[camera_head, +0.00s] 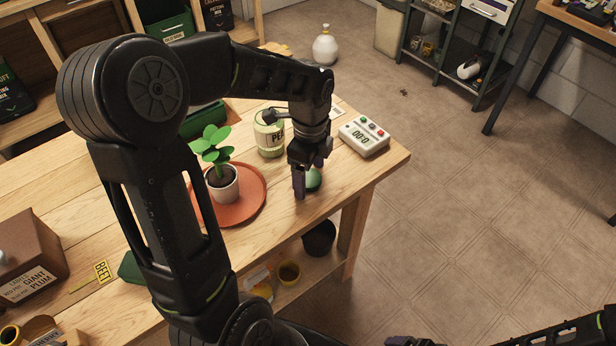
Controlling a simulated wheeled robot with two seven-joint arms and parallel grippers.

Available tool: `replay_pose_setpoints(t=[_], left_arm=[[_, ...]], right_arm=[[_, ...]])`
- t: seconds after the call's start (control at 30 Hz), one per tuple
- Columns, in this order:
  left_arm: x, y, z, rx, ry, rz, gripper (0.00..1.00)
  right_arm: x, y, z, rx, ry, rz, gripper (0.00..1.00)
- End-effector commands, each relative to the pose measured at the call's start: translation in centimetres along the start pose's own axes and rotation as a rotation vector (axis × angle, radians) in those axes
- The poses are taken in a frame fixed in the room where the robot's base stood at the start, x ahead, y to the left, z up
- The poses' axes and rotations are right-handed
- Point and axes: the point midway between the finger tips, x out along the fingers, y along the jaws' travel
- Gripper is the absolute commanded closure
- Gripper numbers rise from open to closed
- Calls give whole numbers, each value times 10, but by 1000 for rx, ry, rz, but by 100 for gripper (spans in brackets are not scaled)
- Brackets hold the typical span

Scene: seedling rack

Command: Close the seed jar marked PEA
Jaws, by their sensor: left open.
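The seed jar (269,140) stands upright on the wooden bench, pale with a green-edged label; only a "P" and part of another letter show. My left gripper (306,178) is open and points down just to the right of the jar. Part of my arm covers the jar's top edge. At the bottom edge, what may be my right gripper (415,342) is mostly cut off.
A white timer (364,137) stands at the bench's right end. Left of the jar, a potted seedling (221,180) stands on an orange saucer (256,208). A brown seed box (30,260) and a yellow label (102,272) lie farther left. The floor on the right is mostly clear.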

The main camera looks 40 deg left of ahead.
Motion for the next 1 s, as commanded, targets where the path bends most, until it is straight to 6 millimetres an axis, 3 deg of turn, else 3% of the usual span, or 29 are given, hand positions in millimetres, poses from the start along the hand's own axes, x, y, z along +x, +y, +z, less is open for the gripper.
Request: replay_pose_setpoints(t=[0.8, 1.0], left_arm=[[0, 0, 0, 0, 0, 0, 83], [0, 0, 0, 0, 0, 0, 83]], right_arm=[[0, 0, 0, 0, 0, 0, 0], [0, 0, 0, 0, 0, 0, 0]])
